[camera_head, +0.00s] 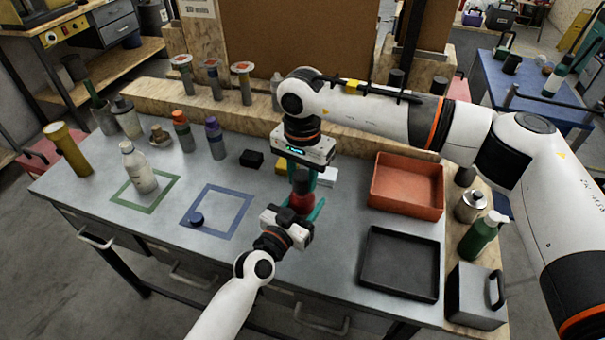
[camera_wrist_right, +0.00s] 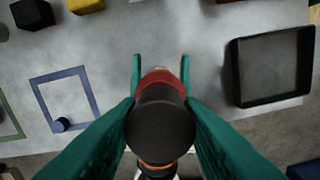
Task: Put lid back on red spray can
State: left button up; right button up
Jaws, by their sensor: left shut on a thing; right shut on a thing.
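The red spray can (camera_head: 301,201) stands near the middle of the workbench. My left gripper (camera_head: 303,212) is shut around it from the front; its green fingertips also show in the right wrist view, either side of the can's red shoulder (camera_wrist_right: 159,78). My right gripper (camera_head: 302,182) points straight down above the can. It is shut on a dark round lid (camera_wrist_right: 160,126), held between its green fingers. The lid is over the can and hides most of its top. I cannot tell whether lid and can touch.
A white bottle (camera_head: 138,168) stands in a green square at left. A small blue cap (camera_head: 196,219) lies in a blue square. An orange bin (camera_head: 407,207) and black tray (camera_head: 372,290) are at right. Small black (camera_head: 251,158) and yellow blocks lie behind the can.

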jog(key=shift+f, duration=0.55)
jog(key=o, duration=1)
notch_tip(320, 180, up, 12)
pick_arm(q)
jog(key=o, duration=1.4)
jog(key=shift+o, duration=0.2)
